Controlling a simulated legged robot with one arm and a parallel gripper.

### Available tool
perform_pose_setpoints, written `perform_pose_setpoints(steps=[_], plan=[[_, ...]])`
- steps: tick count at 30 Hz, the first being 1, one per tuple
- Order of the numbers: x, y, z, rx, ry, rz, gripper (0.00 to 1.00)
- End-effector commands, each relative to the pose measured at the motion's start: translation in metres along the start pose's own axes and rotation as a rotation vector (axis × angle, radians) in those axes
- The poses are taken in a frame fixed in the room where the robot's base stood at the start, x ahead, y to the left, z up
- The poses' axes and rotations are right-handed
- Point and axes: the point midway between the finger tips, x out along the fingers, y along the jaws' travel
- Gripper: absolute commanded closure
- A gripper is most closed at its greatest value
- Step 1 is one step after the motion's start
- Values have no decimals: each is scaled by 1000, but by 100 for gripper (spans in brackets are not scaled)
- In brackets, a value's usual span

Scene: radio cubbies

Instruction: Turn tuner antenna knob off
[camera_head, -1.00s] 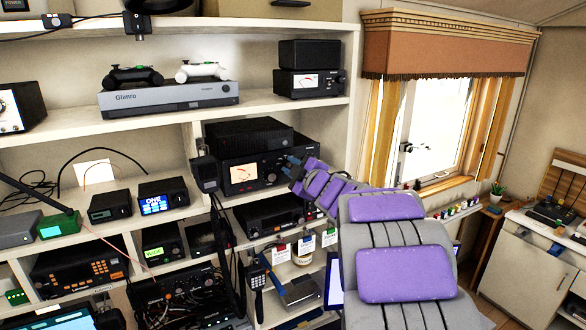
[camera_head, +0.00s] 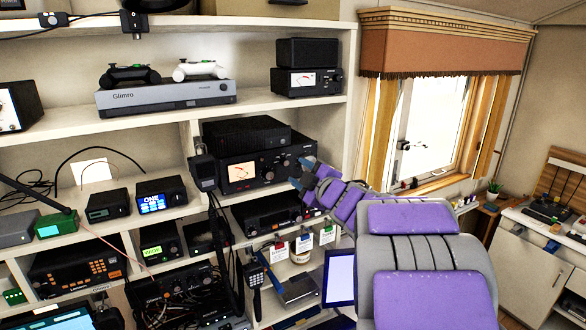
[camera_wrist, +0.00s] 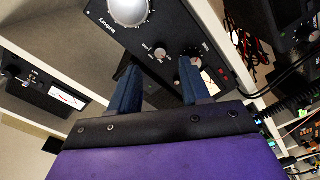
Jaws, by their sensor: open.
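The tuner (camera_head: 233,187) is a black box with a lit meter and knobs, on the middle shelf below another black box. My gripper (camera_head: 301,173) is open and empty at the right end of the tuner's front. In the wrist view, my gripper's two blue fingers (camera_wrist: 158,68) point at the tuner's panel (camera_wrist: 170,33), which shows tilted. A small silver knob (camera_wrist: 160,53) lies between the fingertips' directions. Another knob (camera_wrist: 193,51) is close to the right fingertip. I cannot read which one is the antenna knob, nor tell whether a finger touches it.
A black radio (camera_head: 266,212) sits on the shelf below the tuner. A handheld microphone (camera_head: 203,172) hangs at the tuner's left edge. The shelf's right upright (camera_head: 352,100) is close to my gripper. A window (camera_head: 432,125) is farther right.

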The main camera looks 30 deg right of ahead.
Motion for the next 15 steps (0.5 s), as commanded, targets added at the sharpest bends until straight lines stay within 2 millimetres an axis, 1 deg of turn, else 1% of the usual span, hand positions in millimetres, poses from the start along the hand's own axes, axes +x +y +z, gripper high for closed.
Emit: perform_pose_setpoints(steps=[1,9,12,15], plan=[[-11,2,1,0,-4,3,53],[-66,1,2,1,-6,2,53],[-83,1,1,-1,-3,2,53],[-96,1,2,-1,-4,1,53]])
